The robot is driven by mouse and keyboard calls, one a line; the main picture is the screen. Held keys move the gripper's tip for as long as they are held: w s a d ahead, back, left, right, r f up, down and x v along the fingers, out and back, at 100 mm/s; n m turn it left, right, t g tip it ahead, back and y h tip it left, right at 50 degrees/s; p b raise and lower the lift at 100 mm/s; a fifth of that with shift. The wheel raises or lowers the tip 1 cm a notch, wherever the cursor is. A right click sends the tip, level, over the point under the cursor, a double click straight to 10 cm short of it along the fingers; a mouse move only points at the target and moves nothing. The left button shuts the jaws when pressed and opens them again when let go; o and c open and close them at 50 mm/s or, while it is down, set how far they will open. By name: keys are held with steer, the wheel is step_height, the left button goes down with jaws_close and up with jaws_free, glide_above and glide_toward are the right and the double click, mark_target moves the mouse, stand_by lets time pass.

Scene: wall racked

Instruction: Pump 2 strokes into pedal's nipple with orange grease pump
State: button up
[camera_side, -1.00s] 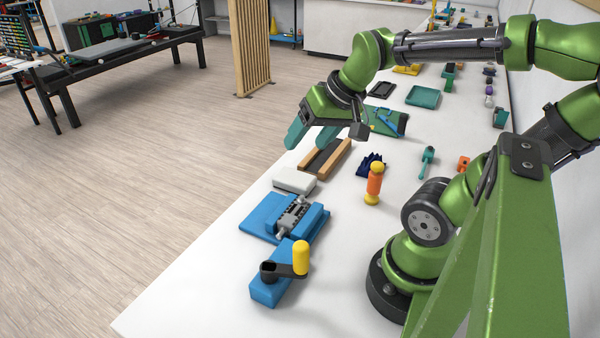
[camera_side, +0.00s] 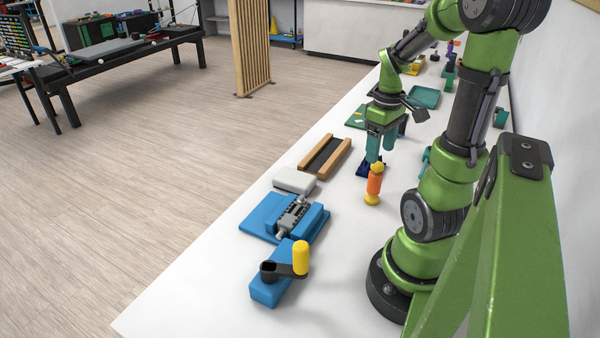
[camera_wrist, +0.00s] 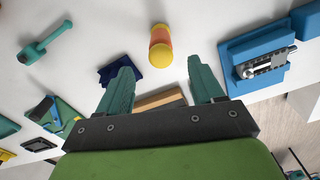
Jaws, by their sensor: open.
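The orange grease pump (camera_side: 374,184), an orange cylinder with yellow ends, stands upright on the white bench. It also shows in the wrist view (camera_wrist: 161,44), beyond the fingertips. My gripper (camera_side: 381,153) is open and empty, fingers pointing down, above and behind the pump in the side view. Its teal fingers (camera_wrist: 158,70) are spread apart in the wrist view. The grey pedal (camera_side: 292,215) lies in a blue fixture (camera_side: 258,221) nearer the side camera, and shows at the right of the wrist view (camera_wrist: 266,62). Its nipple is too small to make out.
A crumpled dark blue cloth (camera_wrist: 122,70) lies near the pump. A wood-sided tray (camera_side: 325,157), a white block (camera_side: 295,180) and a blue block with a black crank and yellow handle (camera_side: 301,258) stand along the bench. A teal tool (camera_wrist: 45,42) lies beyond the cloth.

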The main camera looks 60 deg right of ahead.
mark_target(375, 178)
step_height(375, 178, down, 10)
steer(key=shift+r, duration=0.15)
jaws_close()
step_height(375, 178, up, 10)
steer(key=shift+r, duration=0.1)
stand_by(0.9)
steer(key=c, duration=0.7)
jaws_free()
jaws_close()
steer(key=w+a+r+n, duration=0.2)
steer(key=w+a+n, duration=0.2)
steer(key=w+a, duration=0.3)
steer(key=w+a+r+n, duration=0.3)
steer(key=w+a+n, duration=0.2)
steer(key=w+a, duration=0.1)
steer(key=shift+w+a+r, duration=0.3)
steer(key=shift+w+a, duration=0.05)
steer(key=shift+a, duration=0.05)
